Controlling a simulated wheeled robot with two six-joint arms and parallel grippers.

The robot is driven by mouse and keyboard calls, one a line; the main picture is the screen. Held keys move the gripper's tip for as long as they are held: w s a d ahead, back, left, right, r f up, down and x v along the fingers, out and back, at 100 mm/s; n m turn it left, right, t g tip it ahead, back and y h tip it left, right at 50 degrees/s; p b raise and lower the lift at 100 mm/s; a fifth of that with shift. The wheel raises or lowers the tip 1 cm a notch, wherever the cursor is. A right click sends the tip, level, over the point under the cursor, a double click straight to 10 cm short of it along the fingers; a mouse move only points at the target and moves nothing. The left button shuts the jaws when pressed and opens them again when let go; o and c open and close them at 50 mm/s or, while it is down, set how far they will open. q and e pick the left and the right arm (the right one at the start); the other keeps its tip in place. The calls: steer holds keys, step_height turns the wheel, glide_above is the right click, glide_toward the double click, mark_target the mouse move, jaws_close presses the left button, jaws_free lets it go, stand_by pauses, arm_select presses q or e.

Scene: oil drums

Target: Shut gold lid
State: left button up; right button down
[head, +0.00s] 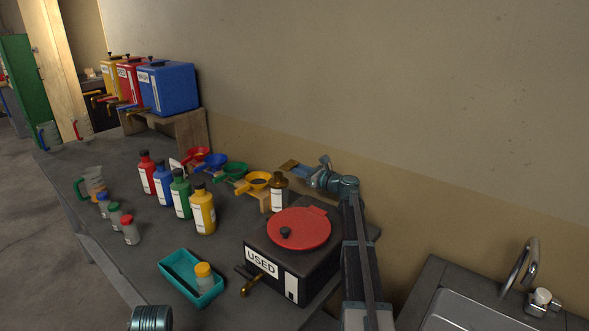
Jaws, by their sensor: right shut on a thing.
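No lid here is plainly gold. A small jar with a yellow-gold cap (203,270) stands in a teal tray (178,259) at the front, its cap seated on top. The black box marked USED (262,262) has a round red lid (300,229) lying flat on it, with a dark knob. My right gripper (309,171) is behind this box, shut on a flat blue-and-brown thing (289,165) that I cannot identify. It is close to a brown bottle (279,194); I cannot tell if they touch. My left gripper is out of view.
Capped bottles (184,194), small jars (130,230) and coloured funnels (197,155) on stands crowd the bench's middle. Yellow, red and blue drums (168,88) stand on a wooden rack at the back. A sink (470,312) is at the right.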

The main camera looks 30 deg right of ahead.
mark_target(294, 162)
stand_by(0.3)
steer(key=r+n+p, duration=0.2)
steer(key=n, duration=0.1)
steer(key=shift+a+r+n+p, duration=0.1)
steer(key=shift+r+n+p, duration=0.35)
steer(key=shift+n, duration=0.5)
steer(key=shift+r+n+p, duration=0.35)
steer(key=shift+n+p, duration=0.05)
steer(key=shift+n, duration=0.55)
steer(key=c, duration=0.8)
jaws_free()
steer(key=shift+s, duration=0.1)
steer(key=v, duration=1.4)
steer(key=shift+s, duration=0.1)
